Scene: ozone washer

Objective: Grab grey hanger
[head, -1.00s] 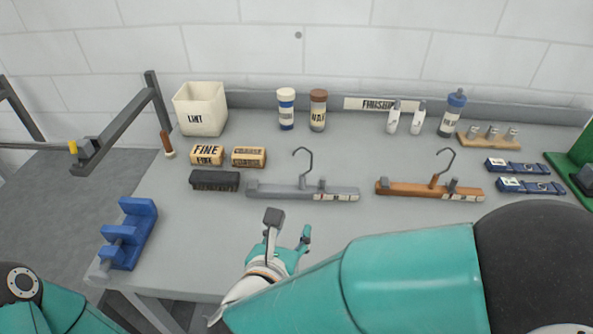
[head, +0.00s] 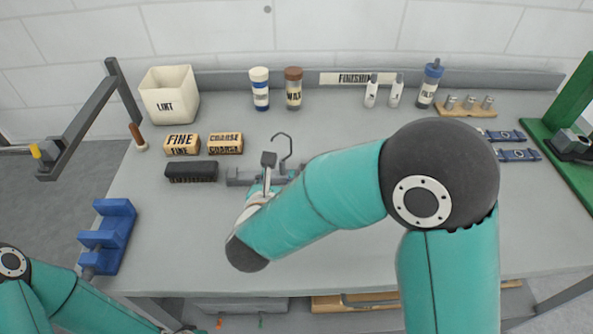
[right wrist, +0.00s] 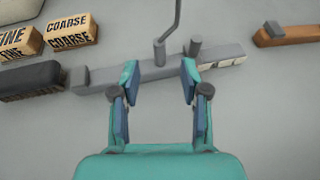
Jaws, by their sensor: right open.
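The grey hanger (head: 241,177) lies on the workbench, a long grey bar with a dark metal hook (head: 283,145) standing up from it. In the right wrist view the grey hanger (right wrist: 140,74) crosses ahead of the fingers, with its hook post and a short peg near the right finger. My right gripper (right wrist: 158,90) is open, with its fingertips at the bar's near edge and nothing held. In the head view my right gripper (head: 273,172) and arm cover the hanger's right part. Contact cannot be told. My left arm shows at lower left; its gripper is not clearly visible.
A black brush (head: 191,171) lies just left of the grey hanger, with FINE (head: 181,144) and COARSE (head: 225,143) blocks behind. A brown hanger (right wrist: 292,31) lies to the right. Bottles and a LINT bin (head: 169,94) stand at the back. A blue fixture (head: 112,236) is at left.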

